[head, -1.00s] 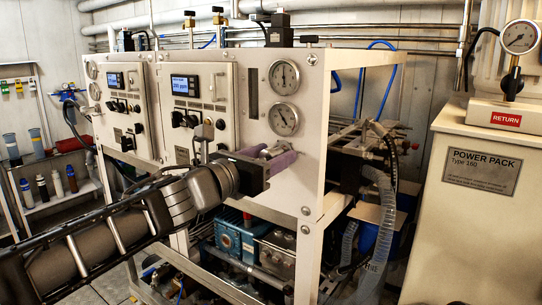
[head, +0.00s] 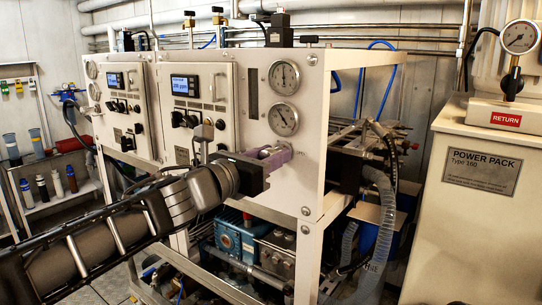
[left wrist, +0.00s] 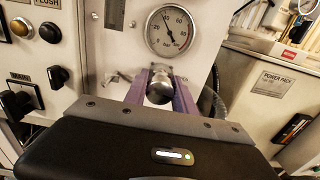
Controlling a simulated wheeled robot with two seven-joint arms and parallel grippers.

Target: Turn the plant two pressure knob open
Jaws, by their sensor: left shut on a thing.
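The same gauge is the lower one on the right of the panel in the head view (head: 284,120). My left gripper (left wrist: 160,92) has one purple finger on each side of the knob and is shut on it. In the head view my left gripper (head: 272,157) reaches the panel from the left, and its fingers mostly hide the knob. My right gripper is in neither view.
A control box (head: 198,105) with a display and switches is left of the gauges. An upper gauge (head: 284,75) sits above. Hoses and pipes (head: 380,190) are right of the frame, before the power pack (head: 485,200). Pumps (head: 237,237) are below.

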